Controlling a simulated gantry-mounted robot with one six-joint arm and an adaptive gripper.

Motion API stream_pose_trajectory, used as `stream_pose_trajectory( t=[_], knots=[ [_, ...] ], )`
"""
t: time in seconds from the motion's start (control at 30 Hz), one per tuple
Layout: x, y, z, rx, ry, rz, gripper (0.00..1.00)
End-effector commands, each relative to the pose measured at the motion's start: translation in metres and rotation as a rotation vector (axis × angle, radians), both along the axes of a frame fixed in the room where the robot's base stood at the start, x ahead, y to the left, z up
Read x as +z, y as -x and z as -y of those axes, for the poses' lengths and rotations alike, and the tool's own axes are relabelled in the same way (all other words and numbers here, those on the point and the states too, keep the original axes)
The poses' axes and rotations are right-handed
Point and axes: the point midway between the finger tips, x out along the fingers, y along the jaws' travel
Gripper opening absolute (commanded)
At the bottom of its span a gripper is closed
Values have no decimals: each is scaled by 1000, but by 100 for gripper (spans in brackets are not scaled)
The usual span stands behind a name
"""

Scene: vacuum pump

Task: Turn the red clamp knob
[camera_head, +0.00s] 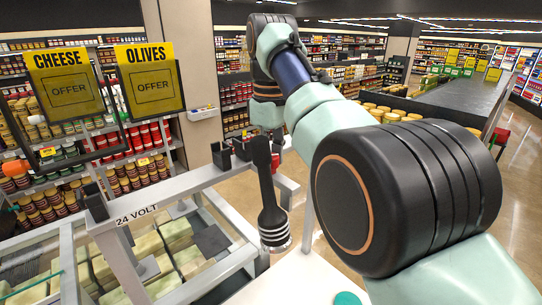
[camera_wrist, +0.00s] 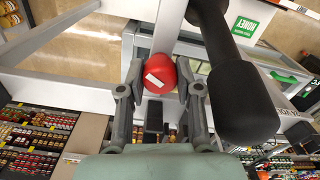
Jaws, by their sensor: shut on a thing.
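The red clamp knob (camera_wrist: 160,70), round with a white bar marking, sits between the two fingers of my gripper (camera_wrist: 159,78) in the wrist view. The fingers are grey and closed on it from left and right. Behind it is a pale frame bar. In the head view a small red patch of the knob (camera_head: 276,162) shows beside the black handle, and the rest is hidden. My gripper is largely hidden there behind the arm and handle.
A black handle with a thick end (camera_head: 272,215) stands close by; it is also right of the knob in the wrist view (camera_wrist: 240,100). A grey metal frame labelled 24 VOLT (camera_head: 137,214) surrounds a case of packages. Shop shelves stand left; open floor lies behind.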

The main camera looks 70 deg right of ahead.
Motion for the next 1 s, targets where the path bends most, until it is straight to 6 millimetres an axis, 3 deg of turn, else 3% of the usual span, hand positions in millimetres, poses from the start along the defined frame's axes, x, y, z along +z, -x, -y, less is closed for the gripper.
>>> stream_pose_trajectory(
  t=[0.53, 0.57, 0.7, 1.0],
  knots=[
    [-1, 0, 1, 24, 1, 0, 0],
    [-1, 0, 1, 24, 1, 0, 37],
    [-1, 0, 1, 24, 1, 0, 59],
    [0, 0, 0, 24, 0, 0, 59]
  ],
)
